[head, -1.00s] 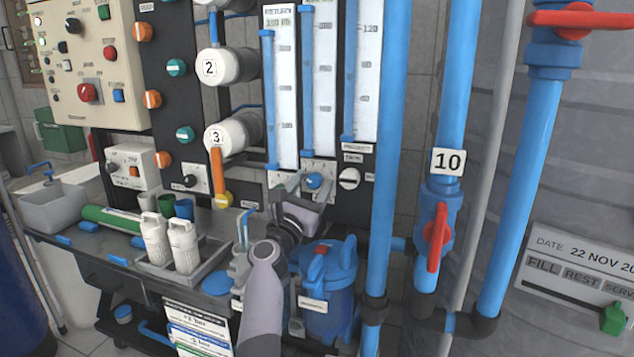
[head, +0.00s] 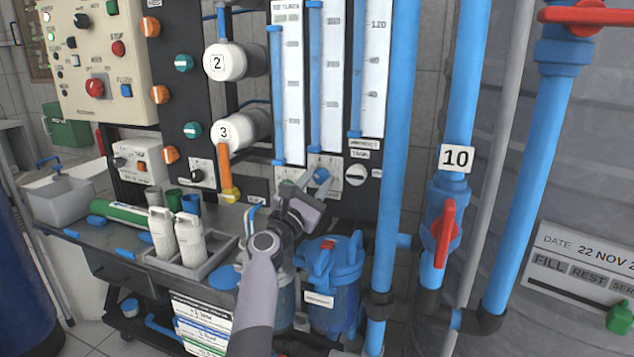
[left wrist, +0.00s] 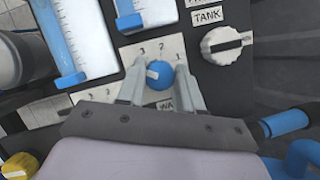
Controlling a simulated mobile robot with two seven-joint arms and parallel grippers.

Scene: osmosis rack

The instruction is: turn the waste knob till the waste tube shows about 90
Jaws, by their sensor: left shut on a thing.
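The blue waste knob (left wrist: 161,73) sits on a white dial plate (left wrist: 130,52) with printed numbers in the left wrist view. A label below it is partly hidden and shows only "WA". My left gripper (head: 313,183) has one finger on each side of the knob and is shut on it. In the head view the knob (head: 322,175) shows just past the fingers. Above it stands the middle scale panel with a blue tube (head: 316,90), between the RETURN panel (head: 293,100) and the right panel (head: 376,70). I cannot read the middle level. My right gripper is not in view.
A white knob (head: 357,175) marked TANK is close to the right of the dial. An orange lever (head: 224,165) with a yellow end hangs at the left. A blue filter housing (head: 336,290) stands below, and thick blue pipes (head: 398,150) run at the right.

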